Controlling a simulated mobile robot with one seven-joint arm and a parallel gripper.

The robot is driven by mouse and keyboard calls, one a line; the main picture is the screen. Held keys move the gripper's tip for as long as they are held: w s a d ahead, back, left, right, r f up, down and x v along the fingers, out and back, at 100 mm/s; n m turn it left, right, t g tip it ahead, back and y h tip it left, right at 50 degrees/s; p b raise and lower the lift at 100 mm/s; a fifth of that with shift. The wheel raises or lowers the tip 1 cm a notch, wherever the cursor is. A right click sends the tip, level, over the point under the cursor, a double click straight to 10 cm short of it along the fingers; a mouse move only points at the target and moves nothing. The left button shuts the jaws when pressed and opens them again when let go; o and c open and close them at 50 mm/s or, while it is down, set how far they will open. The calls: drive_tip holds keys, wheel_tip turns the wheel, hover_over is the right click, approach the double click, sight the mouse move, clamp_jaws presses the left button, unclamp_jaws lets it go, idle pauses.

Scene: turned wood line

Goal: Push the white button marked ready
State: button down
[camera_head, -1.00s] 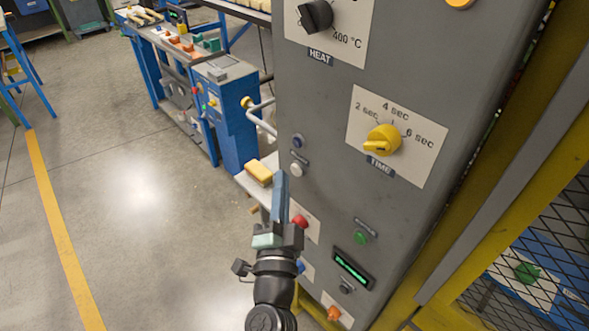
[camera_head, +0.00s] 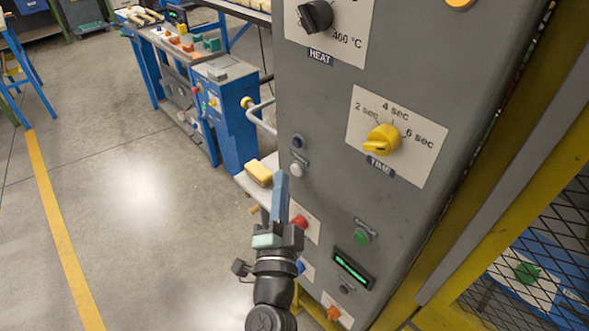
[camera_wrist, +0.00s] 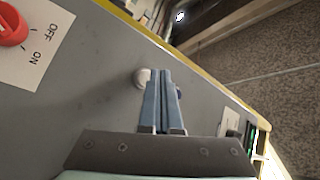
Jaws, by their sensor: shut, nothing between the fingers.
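The white button (camera_head: 296,170) is a small round knob on the grey panel, below a dark blue button (camera_head: 298,141), with a small label between them too small to read. My gripper (camera_head: 281,174) has blue fingers, closed together and empty, with the tips just left of the white button. In the wrist view the fingertips (camera_wrist: 160,72) lie beside the white button (camera_wrist: 142,78), which shows partly at their left. Part of the dark blue button (camera_wrist: 179,92) shows at their right. I cannot tell whether the fingers touch the panel.
The grey panel (camera_head: 330,185) also carries a yellow time knob (camera_head: 381,140), a green button (camera_head: 361,237) and a red knob (camera_head: 300,222). A yellow block (camera_head: 258,172) lies on a shelf left of the fingers. A yellow frame with mesh stands at the right. Open floor lies left.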

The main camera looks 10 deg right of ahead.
idle(0.5)
drive_tip(key=shift+w+d, duration=0.3)
drive_tip(key=shift+d, duration=0.05)
drive_tip(key=shift+w+d, duration=0.2)
drive_tip(key=shift+d, duration=0.1)
idle(0.6)
drive_tip(key=shift+s+a, duration=0.1)
drive_tip(key=shift+a, duration=0.05)
drive_tip(key=shift+s+a, duration=0.4)
drive_tip(key=shift+a, duration=0.1)
idle(0.3)
drive_tip(key=s+a+p, duration=0.1)
drive_tip(key=a, duration=0.1)
drive_tip(key=s+a+p, duration=0.2)
idle(0.4)
